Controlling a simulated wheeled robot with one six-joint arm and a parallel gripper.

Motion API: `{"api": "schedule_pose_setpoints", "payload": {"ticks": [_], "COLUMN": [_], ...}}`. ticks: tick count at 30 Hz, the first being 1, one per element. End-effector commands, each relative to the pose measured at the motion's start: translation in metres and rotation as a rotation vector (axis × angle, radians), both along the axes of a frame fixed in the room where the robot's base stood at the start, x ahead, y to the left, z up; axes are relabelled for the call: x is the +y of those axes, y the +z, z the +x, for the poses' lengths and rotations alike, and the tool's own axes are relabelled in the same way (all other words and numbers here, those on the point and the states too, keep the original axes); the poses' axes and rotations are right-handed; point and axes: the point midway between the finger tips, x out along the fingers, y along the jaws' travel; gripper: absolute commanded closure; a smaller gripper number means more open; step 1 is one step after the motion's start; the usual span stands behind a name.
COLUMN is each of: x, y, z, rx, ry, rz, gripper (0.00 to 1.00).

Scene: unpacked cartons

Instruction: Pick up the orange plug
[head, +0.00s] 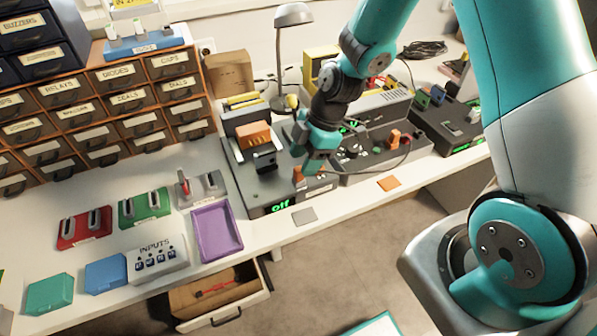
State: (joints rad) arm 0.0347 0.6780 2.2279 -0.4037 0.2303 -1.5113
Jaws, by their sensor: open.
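My gripper (313,167) is open and points down over the grey bench devices at the back middle. A small orange piece (299,174) shows just left of and below the fingers, at the front of the device with the green display; I cannot tell whether they touch. Another small orange plug-like piece (395,137) stands upright on the dark panel to the right. A thin dark cable (385,168) loops along the panel's front between these two areas. My wrist and fingers hide part of the panel. I cannot tell which orange piece is the plug.
The device (258,191) with a green display carries an orange block (253,135). A lamp (292,17) stands behind. A purple tray (214,231), red box (84,230) and green box (144,209) lie left. An open drawer (216,297) juts out below.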

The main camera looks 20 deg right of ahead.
Motion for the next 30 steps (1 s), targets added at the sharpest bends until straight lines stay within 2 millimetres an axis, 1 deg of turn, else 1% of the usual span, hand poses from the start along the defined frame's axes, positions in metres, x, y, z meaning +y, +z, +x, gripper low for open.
{"api": "schedule_pose_setpoints", "payload": {"ticks": [3, 6, 9, 14, 15, 17, 18, 20, 21, 30], "x": [0.009, 0.013, 0.014, 0.014, 0.014, 0.014, 0.014, 0.014, 0.014, 0.014], "y": [-0.017, -0.027, -0.031, -0.031, -0.031, -0.031, -0.031, -0.031, -0.031, -0.03], "z": [-0.001, 0.0, 0.0, 0.0, 0.0, 0.0, 0.0, 0.0, 0.0, 0.0], "rx": [0.005, 0.002, 0.001, 0.0, 0.0, 0.0, 0.0, 0.0, 0.0, 0.0], "ry": [0.002, 0.001, 0.0, 0.0, 0.0, 0.0, 0.0, 0.0, 0.0, 0.0], "rz": [-0.001, -0.001, -0.001, -0.001, 0.0, 0.0, 0.0, 0.0, 0.0, 0.0], "gripper": [0.49, 0.49, 0.49, 0.49, 0.54, 0.67, 0.77, 0.9, 0.99, 1.0]}}
